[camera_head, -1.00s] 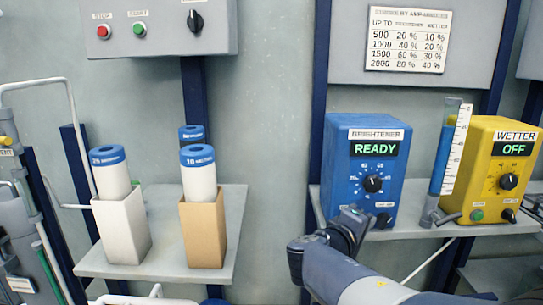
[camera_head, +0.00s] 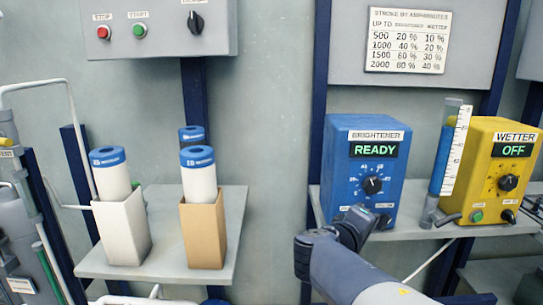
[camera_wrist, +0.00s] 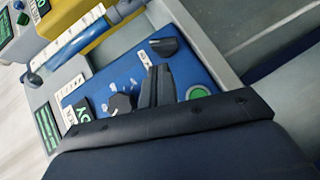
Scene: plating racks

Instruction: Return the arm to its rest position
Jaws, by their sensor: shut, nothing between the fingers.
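The box display (camera_head: 374,149) reads READY. My arm comes in from the lower right of the head view. The gripper hides part of the box's lower front, and I cannot tell whether it touches the box.
A yellow wetter box (camera_head: 486,160) reading OFF and a blue-filled measuring cylinder (camera_head: 442,160) stand to the right on the same shelf (camera_head: 420,231). White and tan holders (camera_head: 203,235) with blue-capped cartridges stand on the left shelf (camera_head: 168,264). Open wall shows between the shelves.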

